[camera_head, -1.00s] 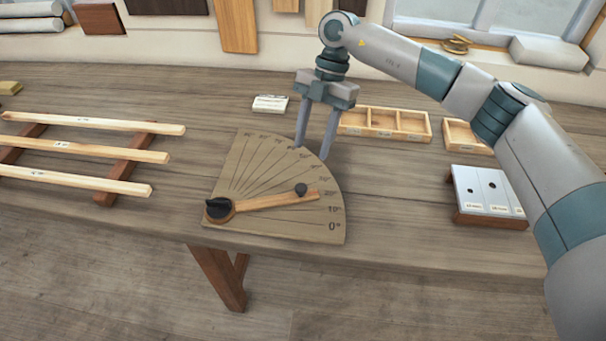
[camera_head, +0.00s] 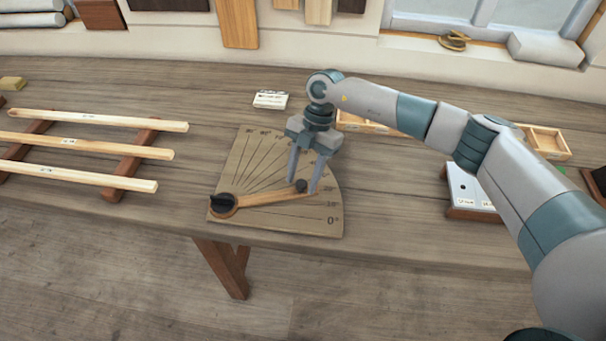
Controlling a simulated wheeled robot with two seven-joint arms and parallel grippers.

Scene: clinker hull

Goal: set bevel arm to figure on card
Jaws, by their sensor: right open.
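The bevel board (camera_head: 285,222) is a tan fan-shaped protractor with degree lines, lying near the bench's front edge. Its wooden arm (camera_head: 262,197) turns on a black pivot knob (camera_head: 224,204) at the left corner. The arm points right, close to the 20° mark, partly hidden by my gripper. A small dark knob (camera_head: 301,186) stands near its outer end. My right gripper (camera_head: 302,184) is open, its fingers down on either side of this knob; contact cannot be told. The white card (camera_head: 270,99) stands behind the board, its writing too small to read. My left gripper is out of view.
A rack with pale wooden strips (camera_head: 85,145) lies on the left. Behind my right arm are a divided wooden tray (camera_head: 365,126), partly hidden, and a small box (camera_head: 548,142). A white-topped block (camera_head: 468,190) stands right. Bare bench lies between board and block.

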